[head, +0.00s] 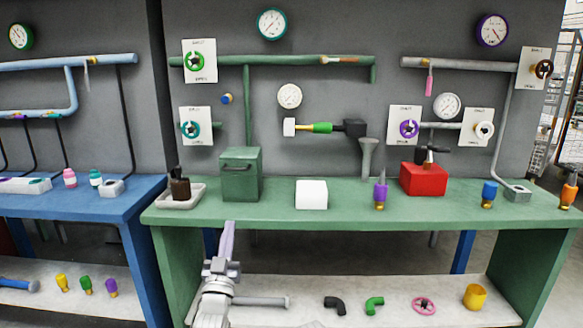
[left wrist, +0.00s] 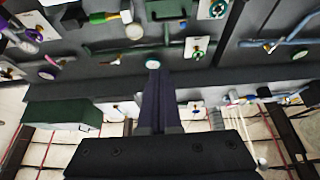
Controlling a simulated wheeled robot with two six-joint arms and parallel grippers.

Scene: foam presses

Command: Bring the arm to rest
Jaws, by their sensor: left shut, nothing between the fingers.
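My left gripper (head: 230,226) rises from the bottom of the head view, in front of the green workbench (head: 330,215). Its two long fingers are closed together, point up and hold nothing. In the picture its tips overlap the bench's front edge, below the green box (head: 240,175); I cannot tell whether they touch it. In the left wrist view the closed fingers (left wrist: 156,75) point up the picture with nothing between them. My right gripper is in neither view.
A white block (head: 311,195), a tray (head: 181,196) and a red box (head: 423,179) stand on the bench. The shelf (head: 395,312) below holds pipe elbows, a pink handwheel (head: 424,305) and a yellow cup (head: 475,296). A blue bench (head: 110,205) stands at left.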

